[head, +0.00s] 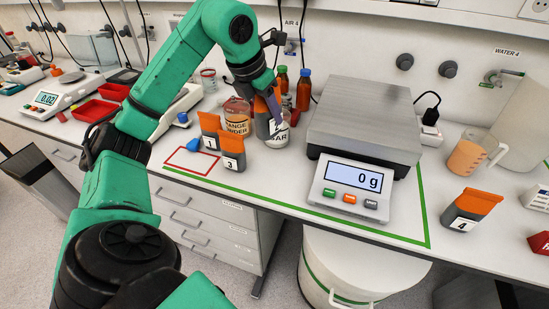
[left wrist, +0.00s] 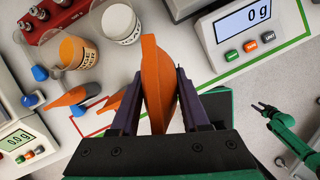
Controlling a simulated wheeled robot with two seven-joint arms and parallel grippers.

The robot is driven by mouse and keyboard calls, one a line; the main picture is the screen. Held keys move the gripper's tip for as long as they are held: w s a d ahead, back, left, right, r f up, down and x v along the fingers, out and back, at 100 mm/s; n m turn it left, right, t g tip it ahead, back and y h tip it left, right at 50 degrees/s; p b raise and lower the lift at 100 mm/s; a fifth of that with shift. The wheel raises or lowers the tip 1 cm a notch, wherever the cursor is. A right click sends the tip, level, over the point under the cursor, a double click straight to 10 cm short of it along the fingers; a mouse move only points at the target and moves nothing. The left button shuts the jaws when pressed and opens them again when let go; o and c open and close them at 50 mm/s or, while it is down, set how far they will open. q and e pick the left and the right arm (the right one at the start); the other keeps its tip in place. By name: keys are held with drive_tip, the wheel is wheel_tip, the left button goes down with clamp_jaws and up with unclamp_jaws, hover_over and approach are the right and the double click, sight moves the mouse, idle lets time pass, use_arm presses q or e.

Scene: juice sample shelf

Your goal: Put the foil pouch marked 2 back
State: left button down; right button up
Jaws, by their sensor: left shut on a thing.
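The orange and dark foil pouch marked 2 (head: 261,122) is upright in my left gripper (head: 270,100), clear of the scale. In the left wrist view the pouch (left wrist: 158,80) shows edge-on between the two purple fingers of the gripper (left wrist: 156,105), which are shut on it. Pouch 1 (head: 209,124) and pouch 3 (head: 231,146) stand close together, left of and below it in the head view. A red outlined rectangle (head: 177,170) lies on the bench beside them. In the left wrist view my right gripper (left wrist: 262,107) is small and far off; its opening is unclear.
A scale (head: 365,125) reading 0 g stands inside a green outline. Pouch 4 (head: 471,210) stands right of it. An orange powder jar (head: 237,107), a sugar jar (head: 277,139) and brown bottles (head: 304,92) crowd close around the held pouch. The red rectangle's front part is clear.

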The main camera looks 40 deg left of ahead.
sight(266, 136)
use_arm(q)
drive_tip(key=f, duration=0.2)
drive_tip(key=f+b, duration=0.1)
drive_tip(key=f, duration=0.1)
drive_tip(key=s+f, duration=0.1)
drive_tip(key=f, duration=0.1)
drive_tip(key=shift+f+b, duration=0.35)
drive_tip(key=f, duration=0.8)
drive_tip(key=shift+w+b, duration=0.35)
drive_tip(key=shift+b, duration=0.05)
drive_tip(key=shift+f, duration=0.35)
drive_tip(key=shift+w, duration=0.1)
drive_tip(key=shift+c, duration=1.9)
unclamp_jaws()
use_arm(e)
drive_tip(key=f, duration=0.1)
drive_tip(key=s+f, duration=0.1)
drive_tip(key=f, duration=0.1)
drive_tip(key=shift+s+f, duration=0.25)
drive_tip(key=shift+f, duration=0.1)
